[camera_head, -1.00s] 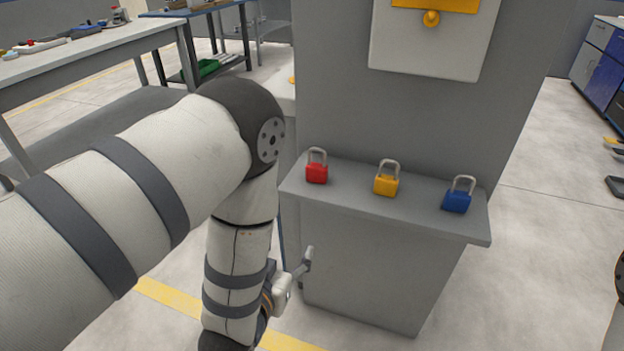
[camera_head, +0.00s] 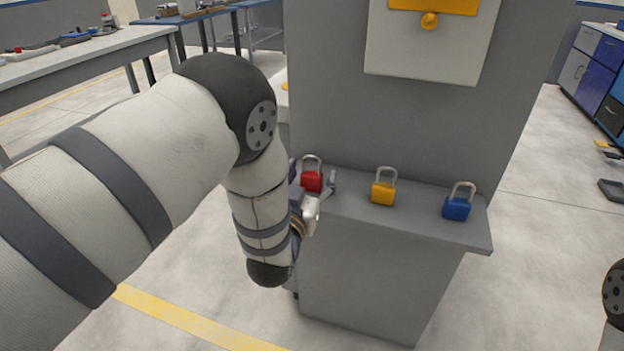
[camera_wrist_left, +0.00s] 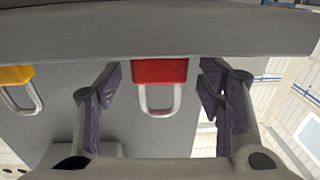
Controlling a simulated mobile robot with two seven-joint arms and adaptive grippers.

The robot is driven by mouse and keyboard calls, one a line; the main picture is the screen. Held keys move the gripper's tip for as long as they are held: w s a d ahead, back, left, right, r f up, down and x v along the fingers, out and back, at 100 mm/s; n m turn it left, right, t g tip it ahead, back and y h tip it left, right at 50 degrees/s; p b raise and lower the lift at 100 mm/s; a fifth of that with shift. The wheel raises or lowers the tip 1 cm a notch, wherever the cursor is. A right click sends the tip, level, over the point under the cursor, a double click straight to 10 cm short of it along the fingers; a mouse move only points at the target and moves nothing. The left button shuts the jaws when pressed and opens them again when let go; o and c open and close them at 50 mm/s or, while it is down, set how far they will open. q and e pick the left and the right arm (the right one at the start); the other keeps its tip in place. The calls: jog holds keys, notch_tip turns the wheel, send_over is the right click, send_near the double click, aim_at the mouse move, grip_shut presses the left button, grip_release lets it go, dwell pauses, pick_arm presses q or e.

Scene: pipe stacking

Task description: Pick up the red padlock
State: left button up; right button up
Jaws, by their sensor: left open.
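The red padlock (camera_head: 312,181) stands at the left end of the grey ledge (camera_head: 345,205), with its shackle up. My left gripper (camera_head: 314,183) is open at the ledge, with a finger on either side of the red padlock. In the left wrist view the red padlock (camera_wrist_left: 160,72) appears upside down between the two spread purple-padded fingers of my gripper (camera_wrist_left: 160,85). Gaps show on both sides of it. My right gripper is out of view.
A yellow padlock (camera_head: 383,192) stands to the right of the red one, and a blue padlock (camera_head: 457,207) farther right. A grey panel rises behind the ledge and carries a white box (camera_head: 430,50). A workbench (camera_head: 90,50) is at the back left.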

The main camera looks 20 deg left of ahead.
aim_at(310, 176)
pick_arm(q)
jog(key=shift+r, duration=0.1)
jog(key=c, duration=1.3)
